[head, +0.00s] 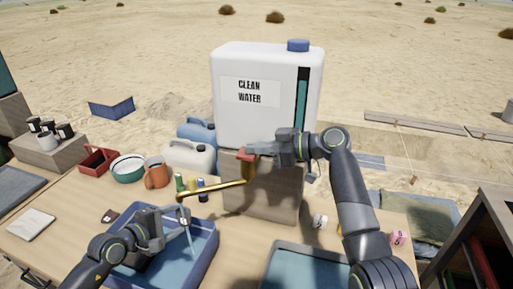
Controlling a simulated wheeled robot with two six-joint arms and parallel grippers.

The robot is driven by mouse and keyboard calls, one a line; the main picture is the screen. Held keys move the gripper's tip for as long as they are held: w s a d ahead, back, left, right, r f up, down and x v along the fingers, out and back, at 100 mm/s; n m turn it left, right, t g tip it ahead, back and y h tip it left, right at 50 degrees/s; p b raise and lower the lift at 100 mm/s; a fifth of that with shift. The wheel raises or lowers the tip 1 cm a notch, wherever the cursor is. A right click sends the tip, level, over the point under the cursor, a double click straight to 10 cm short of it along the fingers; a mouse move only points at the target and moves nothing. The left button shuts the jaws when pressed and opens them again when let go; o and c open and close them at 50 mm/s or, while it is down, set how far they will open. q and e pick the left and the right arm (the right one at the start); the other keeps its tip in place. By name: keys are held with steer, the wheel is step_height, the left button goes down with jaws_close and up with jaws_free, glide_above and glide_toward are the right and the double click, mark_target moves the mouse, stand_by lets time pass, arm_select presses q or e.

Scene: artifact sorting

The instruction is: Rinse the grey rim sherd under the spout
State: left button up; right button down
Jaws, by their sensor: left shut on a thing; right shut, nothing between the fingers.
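My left gripper (165,224) is over the blue wash basin (211,243), shut on a small grey piece. The piece is hard to tell apart from the fingers, so its rim and surface cannot be made out. The brass spout (215,190) reaches left from the white clean water tank (267,118) and ends just above the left gripper. A thin pale stream of water (189,238) falls from its tip into the basin, close beside the fingers. My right gripper (252,151) is shut and empty at the red tap handle (245,154).
A blue-grey tray (300,268) lies at front right.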

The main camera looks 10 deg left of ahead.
steer(key=shift+f, duration=0.15)
steer(key=d+r, duration=0.6)
steer(key=d, duration=0.3)
steer(key=shift+s+d+r, duration=0.35)
stand_by(0.9)
arm_select(q)
steer(key=s+a, duration=0.3)
steer(key=s, duration=0.6)
steer(key=shift+s+a, duration=0.2)
steer(key=shift+a, duration=0.1)
arm_select(e)
steer(key=shift+f, duration=0.15)
stand_by(0.9)
